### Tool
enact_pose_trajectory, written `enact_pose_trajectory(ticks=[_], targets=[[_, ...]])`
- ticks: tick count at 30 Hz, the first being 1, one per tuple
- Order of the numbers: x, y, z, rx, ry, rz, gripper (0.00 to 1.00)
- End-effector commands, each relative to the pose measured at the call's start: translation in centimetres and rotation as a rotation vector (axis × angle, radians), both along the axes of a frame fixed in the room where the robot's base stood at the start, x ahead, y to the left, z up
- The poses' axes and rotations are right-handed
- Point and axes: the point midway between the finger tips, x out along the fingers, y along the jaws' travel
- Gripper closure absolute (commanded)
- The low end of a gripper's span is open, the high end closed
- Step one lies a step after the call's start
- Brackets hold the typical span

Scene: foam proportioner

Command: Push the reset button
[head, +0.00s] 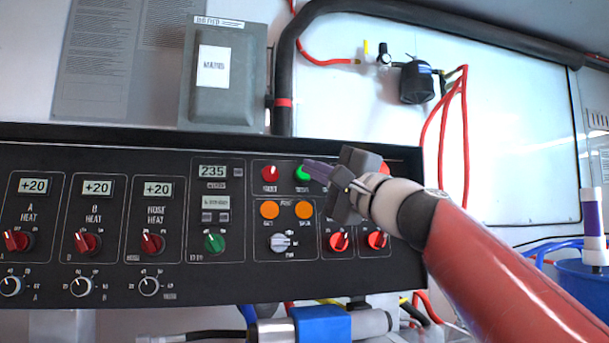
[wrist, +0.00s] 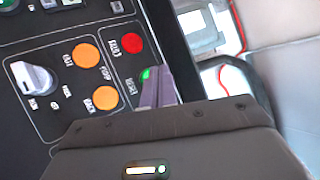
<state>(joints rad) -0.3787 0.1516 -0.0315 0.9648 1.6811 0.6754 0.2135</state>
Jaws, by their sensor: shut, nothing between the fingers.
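The green button (head: 302,173) sits at the upper right of the black control panel, right of a red button (head: 269,173). Their small labels are too blurred to read for certain, so I cannot confirm which is reset. My gripper (head: 308,166) is shut and empty, its purple fingertips at the green button and partly covering it. In the wrist view, the fingertips (wrist: 150,88) overlap the lower right of the lit green button (wrist: 147,73). The red button (wrist: 132,43) is uncovered there. I cannot tell whether the fingertips touch the green button.
Two orange buttons (head: 270,210) and a grey selector knob (head: 281,242) lie below. Red knobs (head: 340,241) are at the lower right, partly near my arm. A grey box (head: 226,75) and a black hose (head: 284,70) are above the panel.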

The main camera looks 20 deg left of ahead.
Motion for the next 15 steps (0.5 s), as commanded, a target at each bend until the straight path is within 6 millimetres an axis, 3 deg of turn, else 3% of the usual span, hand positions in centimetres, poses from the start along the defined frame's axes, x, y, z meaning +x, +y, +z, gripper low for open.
enact_pose_trajectory(ticks=[7,15], targets=[[-0.2,-0.1,0.1,0.000,-0.001,0.000,1.00],[-2.3,-1.4,0.4,0.001,-0.002,0.000,1.00]])
